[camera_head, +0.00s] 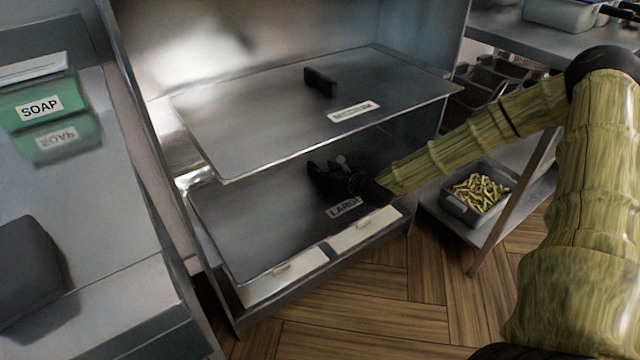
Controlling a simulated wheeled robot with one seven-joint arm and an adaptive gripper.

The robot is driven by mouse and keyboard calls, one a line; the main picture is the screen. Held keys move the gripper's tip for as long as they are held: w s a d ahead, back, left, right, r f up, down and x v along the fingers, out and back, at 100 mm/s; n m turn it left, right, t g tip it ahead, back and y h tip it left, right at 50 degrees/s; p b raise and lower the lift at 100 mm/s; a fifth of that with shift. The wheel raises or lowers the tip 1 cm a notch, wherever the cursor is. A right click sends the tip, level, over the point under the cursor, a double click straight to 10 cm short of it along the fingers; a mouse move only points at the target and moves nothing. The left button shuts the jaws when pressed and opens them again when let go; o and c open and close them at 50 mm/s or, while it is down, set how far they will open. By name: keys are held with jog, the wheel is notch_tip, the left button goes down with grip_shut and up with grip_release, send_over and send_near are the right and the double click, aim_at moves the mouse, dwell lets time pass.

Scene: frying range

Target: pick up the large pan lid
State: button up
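The large pan lid (255,225) is the lower of two flat grey metal sheets in the left-centre of the head view. It lies level, and its label is partly covered, with "LARG" readable. My gripper (328,174) is low over this lid, just behind the label, below the upper sheet. Whether the fingers are open or shut on a handle is unclear. The upper lid (245,115) has a black upright handle (320,82) and a white label too blurred to read.
The upper lid overhangs the gripper closely. A metal side panel stands left of the lids. A counter with a green soap box (40,107) is further left. A grey bin of cut fries (478,193) sits on a low shelf at right. The wooden floor (400,310) is clear in front.

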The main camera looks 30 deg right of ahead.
jog(key=shift+b+x, duration=0.3)
jog(key=shift+x, duration=1)
grip_shut()
jog(key=shift+r, duration=0.1)
